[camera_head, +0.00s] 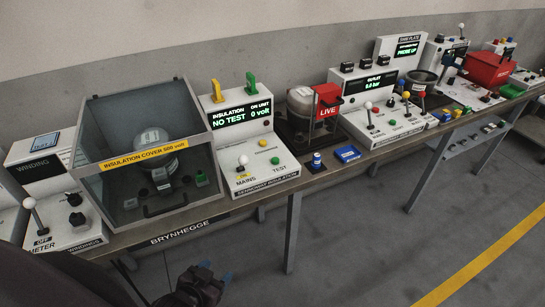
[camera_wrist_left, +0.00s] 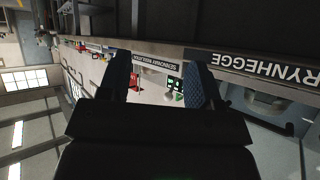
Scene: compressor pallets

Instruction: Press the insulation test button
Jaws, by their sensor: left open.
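The white insulation console (camera_head: 262,180) stands on the bench in the head view. Its green TEST button (camera_head: 275,161) is at the right of its sloped panel, uncovered. A yellow button (camera_head: 262,143) sits above it, and the white-knobbed MAINS lever (camera_head: 243,160) stands to the left with ON showing beside it. The display (camera_head: 240,115) reads NO TEST and 0 volt. My left gripper (camera_head: 217,270) is open and empty, in front of the bench's near edge, below and apart from the console. In the left wrist view, the console (camera_wrist_left: 150,86) shows between the blue-padded fingers. My right gripper is out of view.
A clear-sided insulation cover box (camera_head: 190,205) stands left of the console, its lid over a compressor. A red LIVE unit (camera_head: 328,105) and more consoles stand to the right. The bench edge (camera_head: 230,206) lies between my left gripper and the console.

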